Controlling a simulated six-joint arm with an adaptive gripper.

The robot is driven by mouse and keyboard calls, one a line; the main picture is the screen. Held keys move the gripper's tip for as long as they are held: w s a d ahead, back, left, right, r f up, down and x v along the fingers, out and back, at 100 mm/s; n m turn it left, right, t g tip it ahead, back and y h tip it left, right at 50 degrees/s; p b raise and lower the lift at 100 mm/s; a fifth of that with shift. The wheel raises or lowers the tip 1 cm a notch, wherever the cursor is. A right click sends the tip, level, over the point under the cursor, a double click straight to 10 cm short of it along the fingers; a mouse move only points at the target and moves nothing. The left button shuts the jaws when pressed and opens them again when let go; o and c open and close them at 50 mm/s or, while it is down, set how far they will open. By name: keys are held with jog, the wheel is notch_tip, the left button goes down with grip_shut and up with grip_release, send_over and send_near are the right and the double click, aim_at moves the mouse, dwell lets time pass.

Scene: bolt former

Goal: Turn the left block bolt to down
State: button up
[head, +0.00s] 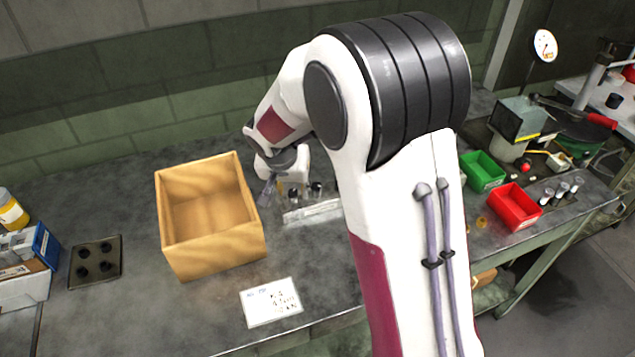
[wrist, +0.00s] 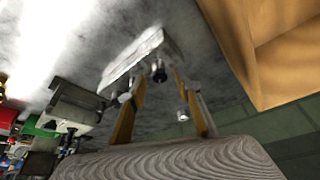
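In the wrist view, a pale grey metal block (wrist: 142,58) lies beyond my gripper, with a dark bolt (wrist: 159,73) at its near edge. My gripper (wrist: 157,88) is open; its two yellowish fingers stand apart on either side of that bolt, with no clear contact visible. In the head view, my gripper (head: 280,190) is small and partly covered by my wrist, just left of dark bolt heads (head: 316,188) behind a pale block (head: 318,212). I cannot tell how the bolt is turned. My arm hides the area right of the block.
An open wooden box (head: 212,250) stands close left of my gripper; it shows at upper right in the wrist view (wrist: 285,75). A white card (head: 271,302) lies in front. A dark plate with knobs (head: 96,262) lies left. Green (head: 483,171) and red bins (head: 514,207) stand right.

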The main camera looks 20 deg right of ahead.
jog(key=shift+d+n+y, duration=0.2)
jog(key=shift+n+y, duration=0.6)
jog(key=shift+n, duration=1.1)
jog(key=shift+d+n+y, duration=0.15)
jog(key=shift+n+y, duration=0.45)
jog(key=shift+n, duration=1.2)
jog(key=shift+d+n+y, duration=0.1)
jog(key=shift+n+y, duration=0.45)
jog(key=shift+n, duration=0.85)
jog(key=shift+d+n+y, duration=0.1)
jog(key=shift+n+y, duration=0.45)
jog(key=shift+n, duration=0.85)
jog(key=shift+w+d+n+g, duration=0.1)
jog(key=shift+n+g, duration=0.3)
jog(key=shift+n, duration=0.2)
jog(key=s+d+r+m+g, duration=0.1)
jog(key=s+d+r+m, duration=0.1)
jog(key=s+r, duration=0.3)
jog(key=shift+s+d+m+g, duration=0.3)
jog(key=shift+s+d+g, duration=0.1)
jog(key=shift+d, duration=0.15)
jog(key=shift+r, duration=0.1)
jog(key=shift+w, duration=0.1)
